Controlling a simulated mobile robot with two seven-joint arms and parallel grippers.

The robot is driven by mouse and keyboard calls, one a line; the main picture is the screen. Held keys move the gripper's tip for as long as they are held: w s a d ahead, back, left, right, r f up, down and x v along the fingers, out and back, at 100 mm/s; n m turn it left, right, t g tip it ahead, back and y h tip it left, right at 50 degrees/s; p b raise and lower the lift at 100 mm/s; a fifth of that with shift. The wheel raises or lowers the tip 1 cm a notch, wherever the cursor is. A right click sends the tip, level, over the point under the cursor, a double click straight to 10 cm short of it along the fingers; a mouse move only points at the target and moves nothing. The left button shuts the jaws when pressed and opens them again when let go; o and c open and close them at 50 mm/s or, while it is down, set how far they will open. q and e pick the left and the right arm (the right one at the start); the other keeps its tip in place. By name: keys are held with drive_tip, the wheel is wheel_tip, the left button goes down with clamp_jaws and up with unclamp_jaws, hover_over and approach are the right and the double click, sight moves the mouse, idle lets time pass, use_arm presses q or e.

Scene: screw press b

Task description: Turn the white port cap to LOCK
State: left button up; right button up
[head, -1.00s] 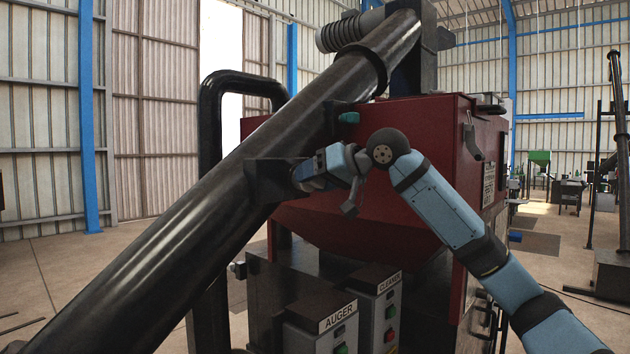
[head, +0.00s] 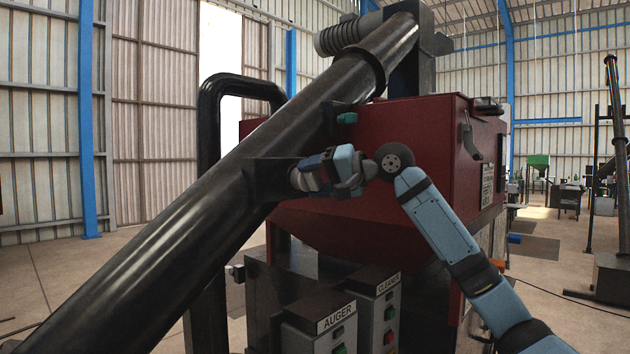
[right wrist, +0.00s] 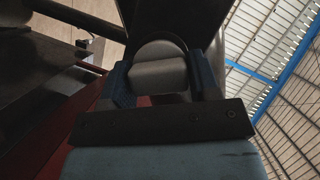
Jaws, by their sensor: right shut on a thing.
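The white port cap (right wrist: 158,73) shows in the right wrist view as a pale grey grip bar in front of a rounded rim. My right gripper (right wrist: 163,84) has one dark blue finger on each side of the bar and is shut on it. In the head view my right gripper (head: 303,177) is at the dark bracket on the sloping black tube, and a pale bit of the cap (head: 296,180) shows at its fingertips. Most of the cap is hidden there, and I can read no LOCK mark. My left gripper is not in view.
The thick black tube (head: 235,180) slopes across the front left. A red hopper (head: 410,130) stands behind my right arm, with a teal knob (head: 347,118) above the gripper. Control boxes, one labelled AUGER (head: 337,318), stand below. Open floor lies at the left.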

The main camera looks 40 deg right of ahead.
drive_tip(key=shift+r+m, duration=0.1)
drive_tip(key=shift+m, duration=0.2)
drive_tip(key=shift+c, duration=0.8)
drive_tip(key=o, duration=1.1)
drive_tip(key=shift+w, duration=0.1)
drive_tip(key=shift+o, duration=0.7)
drive_tip(key=shift+w+a, duration=0.1)
drive_tip(key=shift+w, duration=0.05)
drive_tip(key=b+v, duration=0.4)
drive_tip(key=v, duration=1)
drive_tip(key=shift+f, duration=0.2)
